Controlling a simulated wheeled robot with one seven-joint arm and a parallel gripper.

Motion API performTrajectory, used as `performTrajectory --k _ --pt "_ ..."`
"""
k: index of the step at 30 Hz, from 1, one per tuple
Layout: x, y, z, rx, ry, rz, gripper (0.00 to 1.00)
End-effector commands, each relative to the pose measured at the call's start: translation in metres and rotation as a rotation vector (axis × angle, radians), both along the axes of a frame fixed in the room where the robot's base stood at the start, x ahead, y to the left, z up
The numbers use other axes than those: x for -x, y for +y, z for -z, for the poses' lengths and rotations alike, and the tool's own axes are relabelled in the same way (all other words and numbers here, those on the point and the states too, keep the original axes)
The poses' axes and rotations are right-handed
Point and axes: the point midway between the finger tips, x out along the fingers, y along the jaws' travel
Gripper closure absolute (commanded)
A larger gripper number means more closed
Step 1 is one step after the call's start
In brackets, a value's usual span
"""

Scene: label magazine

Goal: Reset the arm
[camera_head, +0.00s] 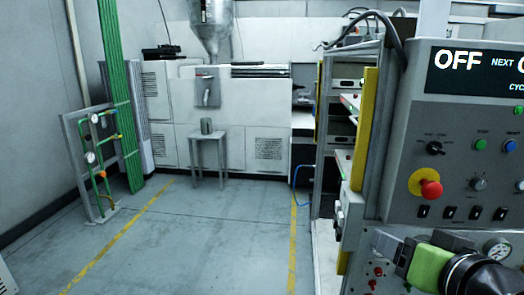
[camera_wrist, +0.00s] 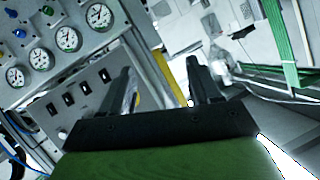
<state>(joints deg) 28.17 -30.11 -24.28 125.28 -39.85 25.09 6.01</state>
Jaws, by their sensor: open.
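My gripper (camera_wrist: 160,72) shows in the wrist view, with two dark fingers spread apart and rising from a black palm bar. It is open, and nothing is seen held between the fingers. The view is tilted, with the control panel (camera_wrist: 72,75) and its gauges to the left of the fingers. In the head view, a green and black part of my arm (camera_head: 430,268) is at the bottom right, in front of the machine's lower panel. The fingertips cannot be made out there.
The machine's control panel (camera_head: 470,150), with a red knob (camera_head: 431,189), fills the right side. Green pipes (camera_head: 118,100) and a gauge stand (camera_head: 95,165) are on the left. The floor (camera_head: 190,250) between is clear.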

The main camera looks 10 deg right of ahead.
Motion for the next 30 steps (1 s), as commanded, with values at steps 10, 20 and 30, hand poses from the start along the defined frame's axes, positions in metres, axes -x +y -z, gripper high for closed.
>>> performTrajectory --k 10,20,30 --pt "0.072 0.114 0.144 0.205 0.593 -0.289 0.38" --pt "0.095 0.114 0.091 0.263 0.692 -0.300 0.38" --pt "0.094 0.114 0.025 0.261 0.690 -0.298 0.38"
